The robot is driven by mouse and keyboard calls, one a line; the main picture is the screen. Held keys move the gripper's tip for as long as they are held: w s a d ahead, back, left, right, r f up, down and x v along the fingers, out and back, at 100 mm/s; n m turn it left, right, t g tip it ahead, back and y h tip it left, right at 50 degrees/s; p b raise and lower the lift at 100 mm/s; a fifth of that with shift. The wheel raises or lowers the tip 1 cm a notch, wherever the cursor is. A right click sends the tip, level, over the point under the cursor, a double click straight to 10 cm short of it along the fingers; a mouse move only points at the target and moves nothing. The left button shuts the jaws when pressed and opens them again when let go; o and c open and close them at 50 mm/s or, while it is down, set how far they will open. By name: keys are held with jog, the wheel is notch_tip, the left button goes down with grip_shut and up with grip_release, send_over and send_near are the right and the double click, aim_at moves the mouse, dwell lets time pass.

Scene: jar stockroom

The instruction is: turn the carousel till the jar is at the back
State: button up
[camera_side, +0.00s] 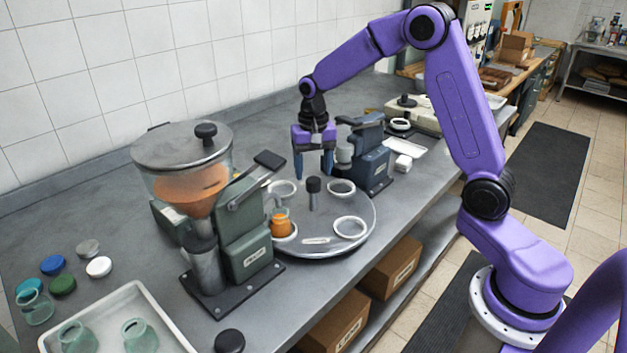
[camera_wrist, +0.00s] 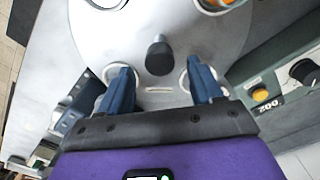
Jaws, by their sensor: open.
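The carousel (camera_side: 325,245) is a round grey turntable with several white ring seats and a dark upright knob (camera_side: 313,190) at its middle. The jar (camera_side: 282,222), filled with orange, stands upright in the ring on the carousel's left side, beside the filling machine; a bit of it shows at the top edge of the wrist view (camera_wrist: 229,3). My gripper (camera_side: 313,177) is open and empty, fingers pointing down above the far part of the carousel. In the wrist view the knob (camera_wrist: 159,57) lies between the fingertip lines, ahead of the fingers; contact is not visible.
A green filling machine (camera_side: 240,232) with an orange-filled hopper stands close left of the carousel. A blue-grey machine (camera_side: 368,160) stands close on its far right. A tray (camera_side: 115,318) with empty jars and several loose lids lie at front left.

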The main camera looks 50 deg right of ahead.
aim_at(313, 180)
jog(key=shift+f, duration=2)
grip_shut()
